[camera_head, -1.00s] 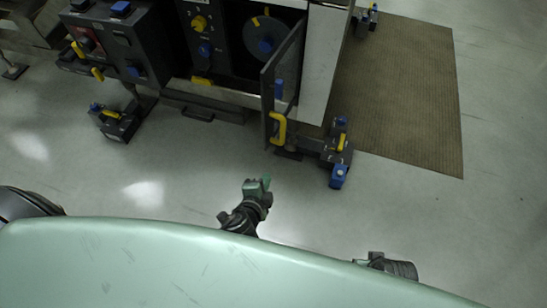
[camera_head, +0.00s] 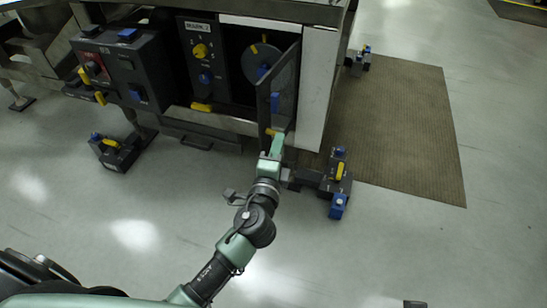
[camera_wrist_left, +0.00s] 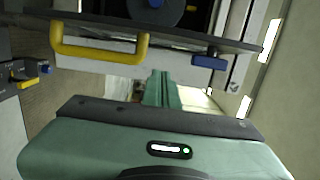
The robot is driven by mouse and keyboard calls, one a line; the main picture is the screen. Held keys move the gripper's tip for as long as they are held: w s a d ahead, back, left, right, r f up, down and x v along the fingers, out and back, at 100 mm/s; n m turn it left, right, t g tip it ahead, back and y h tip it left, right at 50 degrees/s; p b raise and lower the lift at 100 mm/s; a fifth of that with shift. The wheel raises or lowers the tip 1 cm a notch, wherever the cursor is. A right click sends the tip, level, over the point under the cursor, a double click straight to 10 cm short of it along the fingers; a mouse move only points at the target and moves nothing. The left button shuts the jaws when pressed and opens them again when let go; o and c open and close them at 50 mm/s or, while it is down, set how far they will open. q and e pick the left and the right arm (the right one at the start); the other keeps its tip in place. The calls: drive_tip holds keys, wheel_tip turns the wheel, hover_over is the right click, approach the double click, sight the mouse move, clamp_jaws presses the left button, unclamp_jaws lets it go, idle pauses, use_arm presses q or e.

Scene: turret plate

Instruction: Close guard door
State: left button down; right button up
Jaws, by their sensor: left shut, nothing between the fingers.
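The guard door (camera_head: 286,85) is a dark-framed panel. It stands swung out from the front of the machine, with the turret plate (camera_head: 258,60) visible inside the opening to its left. My left gripper (camera_head: 278,142) is shut and empty at the door's lower outer edge, and it partly hides the yellow handle there. In the left wrist view the closed green fingers (camera_wrist_left: 163,88) point toward the door's edge (camera_wrist_left: 180,40). The yellow handle (camera_wrist_left: 100,52) lies to the left of the fingers there, not between them. Whether the fingers touch the door I cannot tell. My right gripper is not in view.
A control box (camera_head: 125,65) with blue and yellow knobs stands left of the opening. A dark foot bracket with a yellow lever (camera_head: 339,172) sticks out on the floor right of my gripper. A brown mat (camera_head: 400,135) lies farther right.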

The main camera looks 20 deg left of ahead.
sight(264, 136)
use_arm(q)
drive_tip(key=shift+w+a, duration=0.3)
drive_tip(key=shift+a, duration=0.35)
drive_tip(key=shift+w+a, duration=0.25)
drive_tip(key=shift+a, duration=0.45)
drive_tip(key=shift+w+a, duration=0.3)
drive_tip(key=shift+a, duration=0.35)
drive_tip(key=shift+a, duration=0.1)
